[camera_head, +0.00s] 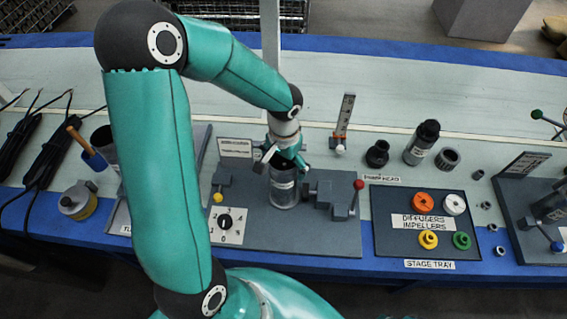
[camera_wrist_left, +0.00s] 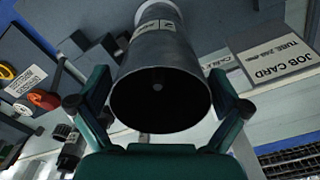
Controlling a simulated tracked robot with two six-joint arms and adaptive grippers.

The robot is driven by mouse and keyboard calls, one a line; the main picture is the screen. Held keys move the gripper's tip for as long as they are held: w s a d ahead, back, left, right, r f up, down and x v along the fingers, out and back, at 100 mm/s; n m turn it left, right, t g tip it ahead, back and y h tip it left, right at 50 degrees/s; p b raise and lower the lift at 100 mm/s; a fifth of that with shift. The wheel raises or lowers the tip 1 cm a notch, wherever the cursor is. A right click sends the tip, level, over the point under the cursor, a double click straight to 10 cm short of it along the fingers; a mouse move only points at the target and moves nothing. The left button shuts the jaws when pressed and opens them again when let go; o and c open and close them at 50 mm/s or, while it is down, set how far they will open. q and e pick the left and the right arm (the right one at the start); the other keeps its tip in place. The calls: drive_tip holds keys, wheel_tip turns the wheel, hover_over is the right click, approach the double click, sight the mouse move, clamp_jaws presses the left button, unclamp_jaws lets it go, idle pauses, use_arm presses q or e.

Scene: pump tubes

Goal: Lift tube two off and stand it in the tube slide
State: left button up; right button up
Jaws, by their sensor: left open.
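Tube two (camera_head: 285,190), a grey cylinder with a pale label band, stands upright on the grey fixture (camera_head: 265,235) in the middle of the bench. In the left wrist view the tube (camera_wrist_left: 160,60) shows its dark open mouth, and a "2" is on its label. My left gripper (camera_head: 284,160) is above and around the top of the tube, pointing down. Its fingers are apart, one on each side of the tube; I cannot tell whether they touch it. A grey tray edge with a label starting "TU" (camera_head: 125,230) is mostly hidden behind my left arm. My right gripper is not in view.
Clamp blocks with a red-knobbed lever (camera_head: 358,186) and a yellow-knobbed lever (camera_head: 218,197) flank the tube. The stage tray (camera_head: 385,240) with coloured rings lies to the right. Black fittings (camera_head: 422,142) stand behind it. A job card (camera_wrist_left: 280,60) shows in the wrist view.

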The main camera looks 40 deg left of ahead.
use_arm(q)
drive_tip(key=c, duration=1.4)
drive_tip(key=shift+o, duration=0.2)
drive_tip(key=shift+r+p, duration=0.4)
drive_tip(key=shift+r, duration=0.3)
wheel_tip(320, 180, up, 19)
drive_tip(key=p, duration=1.3)
drive_tip(key=shift+p, duration=0.3)
idle(1.6)
drive_tip(key=shift+r, duration=0.1)
